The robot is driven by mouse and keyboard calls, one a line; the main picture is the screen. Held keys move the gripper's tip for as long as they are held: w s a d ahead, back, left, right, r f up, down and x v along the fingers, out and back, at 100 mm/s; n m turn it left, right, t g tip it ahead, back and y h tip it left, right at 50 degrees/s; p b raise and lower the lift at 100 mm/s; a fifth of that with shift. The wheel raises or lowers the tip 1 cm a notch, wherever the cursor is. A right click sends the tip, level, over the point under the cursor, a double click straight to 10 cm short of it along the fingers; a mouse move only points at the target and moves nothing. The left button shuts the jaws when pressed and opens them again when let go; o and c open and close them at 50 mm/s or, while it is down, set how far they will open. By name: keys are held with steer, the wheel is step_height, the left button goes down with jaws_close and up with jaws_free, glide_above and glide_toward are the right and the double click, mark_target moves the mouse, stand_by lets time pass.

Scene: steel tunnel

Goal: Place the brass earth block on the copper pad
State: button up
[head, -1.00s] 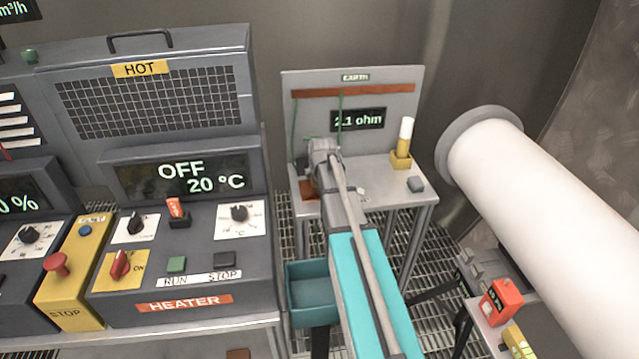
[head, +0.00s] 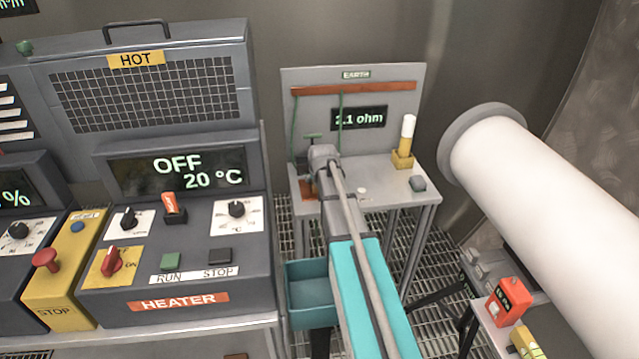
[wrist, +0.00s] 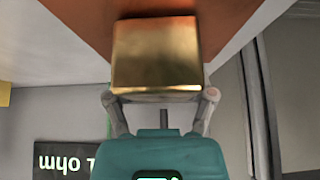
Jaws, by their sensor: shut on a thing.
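In the wrist view, my gripper (wrist: 160,98) is shut on the brass earth block (wrist: 155,55), a shiny gold box with one finger at each side of its near end. The orange-brown copper pad (wrist: 228,18) shows behind and around the block. Whether the block touches the pad cannot be told. In the head view, part of the copper pad (head: 309,191) shows at the left of the earth bench (head: 375,195), beside my arm. My wrist hides most of the gripper and block there.
An earth panel (head: 300,76) with a 2.1 ohm display (head: 359,118) stands behind the bench. A yellow holder with a white-topped rod (head: 404,150) and a grey block (head: 418,184) stand at the bench's right. The heater (head: 180,190) is left; a large white pipe (head: 545,195) is right.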

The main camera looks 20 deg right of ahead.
steer(key=shift+f, duration=0.1)
stand_by(0.3)
steer(key=o, duration=1.3)
steer(key=shift+c, duration=0.2)
steer(key=shift+p+v, duration=1.15)
steer(key=shift+v, duration=0.25)
steer(key=p+v, duration=0.8)
steer(key=v, duration=0.1)
steer(key=shift+r, duration=0.2)
